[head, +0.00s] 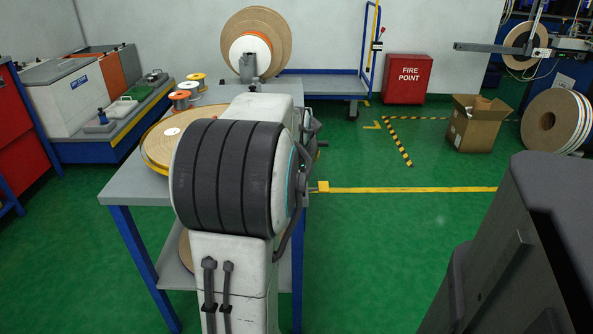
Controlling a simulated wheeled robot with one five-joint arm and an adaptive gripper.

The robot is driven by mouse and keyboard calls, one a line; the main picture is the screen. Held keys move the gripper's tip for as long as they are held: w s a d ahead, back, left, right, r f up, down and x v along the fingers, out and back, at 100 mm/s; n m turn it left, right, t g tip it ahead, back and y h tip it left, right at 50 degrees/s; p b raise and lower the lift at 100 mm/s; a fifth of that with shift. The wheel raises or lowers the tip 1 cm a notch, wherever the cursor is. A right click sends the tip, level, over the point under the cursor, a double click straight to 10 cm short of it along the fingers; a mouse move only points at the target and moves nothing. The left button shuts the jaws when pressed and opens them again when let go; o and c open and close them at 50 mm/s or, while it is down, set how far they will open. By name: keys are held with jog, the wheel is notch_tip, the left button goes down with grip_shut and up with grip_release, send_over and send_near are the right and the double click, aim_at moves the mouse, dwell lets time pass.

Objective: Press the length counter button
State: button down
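I cannot make out the length counter or its button; my own arm blocks much of the table. A large brown tape reel (277,28) with a white centre stands upright on a grey bracket (247,68) at the table's far end. Dark parts that look like my gripper (312,132) show just past my arm, near the table's right edge. My arm hides most of them, so I cannot see the fingertips or whether they hold or touch anything.
The grey table (135,186) carries a flat yellow-edged reel (155,150) and several small spools (180,100). A blue trolley (325,85), a red fire point box (408,78) and an open carton (474,128) stand behind.

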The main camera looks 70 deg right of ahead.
aim_at(300, 172)
jog(key=shift+f, duration=0.15)
dwell(0.7)
jog(key=shift+f+b, duration=0.25)
jog(key=shift+b, duration=0.2)
jog(key=shift+f+b, duration=0.45)
jog(key=shift+f, duration=0.1)
dwell(0.6)
jog(key=shift+r, duration=0.1)
dwell(0.4)
jog(key=shift+r+p, duration=0.75)
jog(key=shift+r, duration=0.15)
jog(key=shift+r+p, duration=2)
jog(key=shift+r, duration=0.5)
